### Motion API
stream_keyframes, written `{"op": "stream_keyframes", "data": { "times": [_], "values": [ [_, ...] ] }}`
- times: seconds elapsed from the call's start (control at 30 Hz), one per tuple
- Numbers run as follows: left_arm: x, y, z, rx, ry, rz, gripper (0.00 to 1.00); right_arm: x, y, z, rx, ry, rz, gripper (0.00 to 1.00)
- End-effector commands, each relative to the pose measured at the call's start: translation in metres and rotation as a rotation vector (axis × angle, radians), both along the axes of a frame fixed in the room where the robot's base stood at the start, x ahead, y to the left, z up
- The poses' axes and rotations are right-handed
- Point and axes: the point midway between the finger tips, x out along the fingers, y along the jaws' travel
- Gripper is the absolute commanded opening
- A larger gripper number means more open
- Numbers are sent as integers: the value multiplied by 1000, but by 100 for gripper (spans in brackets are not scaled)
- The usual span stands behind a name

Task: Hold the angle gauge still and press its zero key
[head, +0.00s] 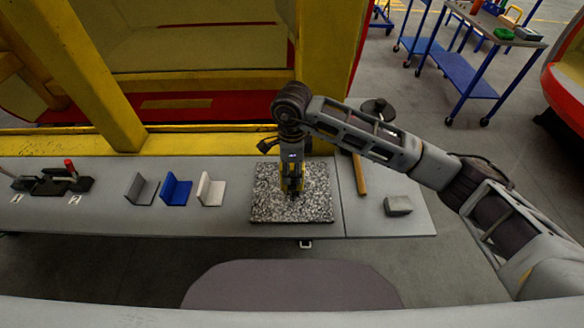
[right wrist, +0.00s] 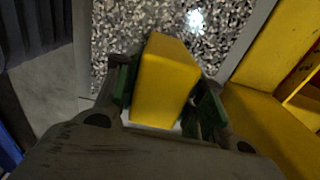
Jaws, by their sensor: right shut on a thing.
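The angle gauge (right wrist: 165,82) is a yellow block in the right wrist view, standing over a speckled granite plate. My right gripper (right wrist: 165,105) has its two dark green fingers against the block's two sides and is shut on it. In the head view my right gripper (head: 292,188) points down over the granite plate (head: 270,207) and mostly hides the gauge. The gauge's zero key and display cannot be made out in either view. My left gripper does not show.
The plate lies on a long grey bench (head: 100,215). Left of it stand a white angle bracket (head: 210,190), a blue one (head: 177,191) and a grey one (head: 141,190). A wooden-coloured bar (head: 360,175) and a grey block (head: 398,205) lie to the right. A yellow frame rises behind.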

Motion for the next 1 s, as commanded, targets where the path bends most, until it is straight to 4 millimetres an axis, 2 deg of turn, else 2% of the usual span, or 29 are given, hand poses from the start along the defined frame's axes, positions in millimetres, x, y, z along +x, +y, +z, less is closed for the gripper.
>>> {"op": "stream_keyframes", "data": {
  "times": [0.4, 1.0],
  "values": [
    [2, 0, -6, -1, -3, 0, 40, 0, 0, -15, 0, 0, 0, 9],
    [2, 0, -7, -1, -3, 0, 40, 0, 0, -17, 0, -1, 1, 9]
  ]
}}
